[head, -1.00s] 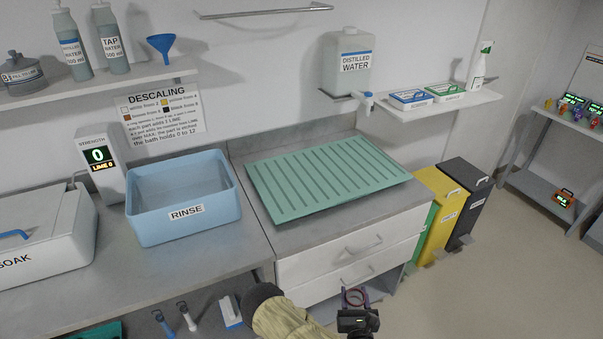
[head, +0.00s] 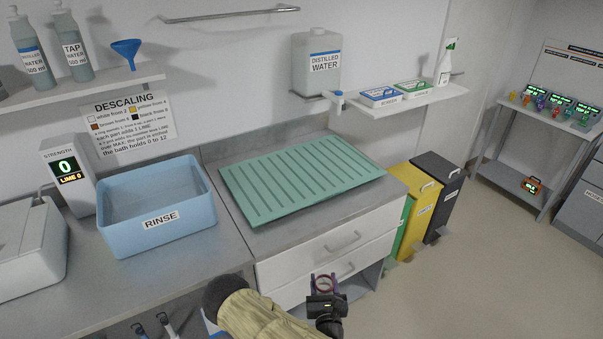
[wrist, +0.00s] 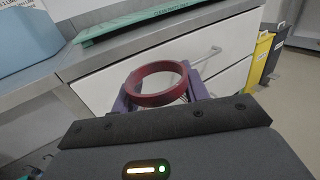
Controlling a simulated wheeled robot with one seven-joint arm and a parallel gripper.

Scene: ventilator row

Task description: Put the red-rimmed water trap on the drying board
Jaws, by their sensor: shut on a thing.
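The red-rimmed water trap (wrist: 157,84) shows in the wrist view as a dark red ring beyond the gripper's body, between purple fingers. It also shows small in the head view (head: 325,284). My gripper (head: 324,288) is shut on it, in front of the white drawers and below the counter top. The lower part of the trap is hidden by the gripper. The drying board (head: 300,179) is a green ribbed board on the counter, tilted and bare. Its front edge shows at the top of the wrist view (wrist: 140,20).
A blue rinse basin (head: 157,220) stands left of the board. White drawers (head: 318,262) are under it. Yellow (head: 415,205) and dark (head: 440,192) bins stand to the right. A distilled water container (head: 318,62) is above the board. Open floor lies at right.

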